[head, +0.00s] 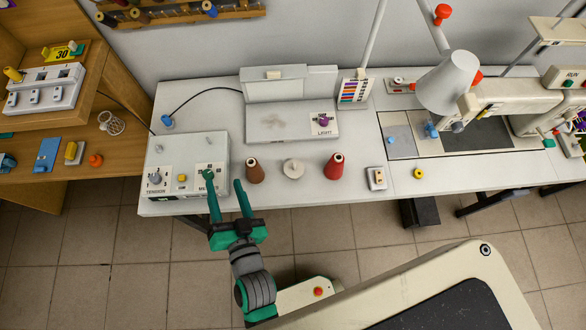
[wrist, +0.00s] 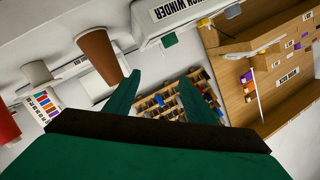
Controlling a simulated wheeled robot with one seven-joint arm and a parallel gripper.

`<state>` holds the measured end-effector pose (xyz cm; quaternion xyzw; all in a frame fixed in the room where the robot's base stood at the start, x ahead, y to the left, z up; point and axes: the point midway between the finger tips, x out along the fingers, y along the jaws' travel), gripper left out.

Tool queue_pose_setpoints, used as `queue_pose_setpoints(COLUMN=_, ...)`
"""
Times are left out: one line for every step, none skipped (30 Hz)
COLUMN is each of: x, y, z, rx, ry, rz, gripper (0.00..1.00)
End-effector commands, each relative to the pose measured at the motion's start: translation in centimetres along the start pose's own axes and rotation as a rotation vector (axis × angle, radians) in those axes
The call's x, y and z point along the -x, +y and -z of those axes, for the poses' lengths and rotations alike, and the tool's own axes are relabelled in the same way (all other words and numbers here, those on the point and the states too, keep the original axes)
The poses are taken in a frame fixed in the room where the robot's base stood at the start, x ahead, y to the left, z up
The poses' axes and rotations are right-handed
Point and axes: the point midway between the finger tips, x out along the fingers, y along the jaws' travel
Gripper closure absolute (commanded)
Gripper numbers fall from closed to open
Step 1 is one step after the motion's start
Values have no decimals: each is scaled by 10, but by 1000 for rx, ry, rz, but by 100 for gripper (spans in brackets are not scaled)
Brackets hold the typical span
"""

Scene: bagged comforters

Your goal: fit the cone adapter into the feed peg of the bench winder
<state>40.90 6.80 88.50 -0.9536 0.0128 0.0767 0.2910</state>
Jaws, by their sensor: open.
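My gripper (head: 223,178) is open and empty, with green fingers. In the head view its tips overlap the right front of a white control box (head: 190,150), left of a brown cone (head: 255,172). In the wrist view the fingers (wrist: 160,78) stand apart, with the brown cone (wrist: 98,55) beyond and left of them. A white unit labelled with "WINDER" (wrist: 178,14) shows at the top there. A pale cone-like piece (head: 293,169) and a red cone (head: 334,167) stand right of the brown one. I cannot tell which piece is the adapter or make out the feed peg.
A colour-striped card (head: 355,90) stands behind the cones. A wooden shelf unit (head: 120,100) is at left, holding a wire cone (head: 111,123).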

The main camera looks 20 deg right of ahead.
Motion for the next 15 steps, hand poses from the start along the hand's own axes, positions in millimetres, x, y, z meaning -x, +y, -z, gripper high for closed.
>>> queue_pose_setpoints(x=-20, y=-12, z=11, rx=-38, ry=12, rz=29, gripper=50)
queue_pose_setpoints(x=-30, y=-20, z=15, rx=-61, ry=12, rz=48, gripper=50)
queue_pose_setpoints(x=-42, y=-29, z=20, rx=-88, ry=10, rz=72, gripper=50)
queue_pose_setpoints(x=-51, y=-37, z=25, rx=-108, ry=8, rz=93, gripper=50)
queue_pose_setpoints(x=-60, y=-45, z=30, rx=-124, ry=6, rz=113, gripper=50)
queue_pose_setpoints(x=-71, y=-55, z=37, rx=-144, ry=1, rz=142, gripper=50)
queue_pose_setpoints(x=-79, y=-63, z=42, rx=-156, ry=-4, rz=164, gripper=50)
queue_pose_setpoints(x=-86, y=-71, z=48, rx=-168, ry=-9, rz=187, gripper=50)
queue_pose_setpoints(x=-95, y=-81, z=56, rx=-180, ry=-17, rz=217, gripper=50)
queue_pose_setpoints(x=-102, y=-89, z=61, rx=-186, ry=-24, rz=240, gripper=50)
queue_pose_setpoints(x=-108, y=-97, z=66, rx=-191, ry=-33, rz=263, gripper=50)
queue_pose_setpoints(x=-115, y=-107, z=73, rx=-194, ry=-44, rz=294, gripper=50)
queue_pose_setpoints(x=-120, y=-115, z=79, rx=-196, ry=-55, rz=317, gripper=50)
queue_pose_setpoints(x=-125, y=-122, z=84, rx=-194, ry=-66, rz=339, gripper=50)
queue_pose_setpoints(x=-130, y=-131, z=90, rx=-190, ry=-81, rz=368, gripper=50)
